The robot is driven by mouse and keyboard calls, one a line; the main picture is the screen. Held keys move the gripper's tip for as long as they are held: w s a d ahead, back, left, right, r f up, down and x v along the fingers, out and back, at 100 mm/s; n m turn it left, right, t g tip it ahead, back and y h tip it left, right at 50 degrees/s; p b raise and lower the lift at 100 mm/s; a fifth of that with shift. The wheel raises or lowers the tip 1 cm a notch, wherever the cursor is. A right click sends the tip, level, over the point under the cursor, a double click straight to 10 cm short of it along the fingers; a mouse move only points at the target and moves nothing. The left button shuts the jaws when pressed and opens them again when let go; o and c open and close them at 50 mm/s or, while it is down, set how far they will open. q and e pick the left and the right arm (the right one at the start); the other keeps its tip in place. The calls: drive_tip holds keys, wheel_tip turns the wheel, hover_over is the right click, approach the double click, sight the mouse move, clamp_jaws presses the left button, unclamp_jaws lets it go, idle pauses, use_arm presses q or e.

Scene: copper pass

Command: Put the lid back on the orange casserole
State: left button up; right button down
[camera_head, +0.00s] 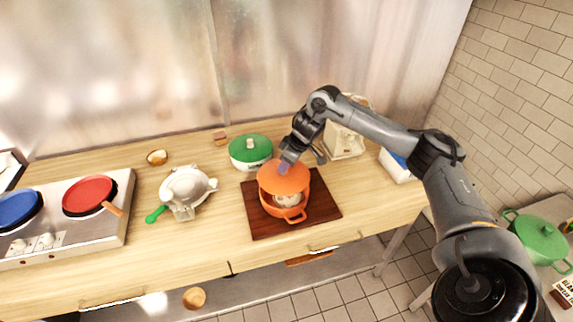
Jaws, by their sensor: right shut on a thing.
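The orange casserole (275,209) stands on a dark wooden board (326,211). Its orange lid (284,181) is over the back part of the pot and looks tilted, leaving the front open. Something pale shows inside the casserole (289,200). My right gripper (284,166) comes down from above and is shut at the top of the lid, around its knob, which the fingers hide. Whether the lid touches the rim cannot be told. My left gripper is not in view.
A green-lidded white pot (250,152) stands close behind the casserole. A pale appliance with a green handle (186,189) and a two-plate hob (65,215) are to the left. A cream appliance (345,141) stands behind right.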

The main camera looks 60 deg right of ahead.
sight(288, 174)
drive_tip(key=shift+f+b, duration=2)
drive_tip(key=shift+b, duration=0.1)
drive_tip(key=shift+f, duration=0.9)
drive_tip(key=shift+r, duration=0.1)
drive_tip(key=shift+p, duration=0.65)
drive_tip(key=shift+f+p, duration=0.25)
drive_tip(key=shift+p, duration=0.05)
idle(0.7)
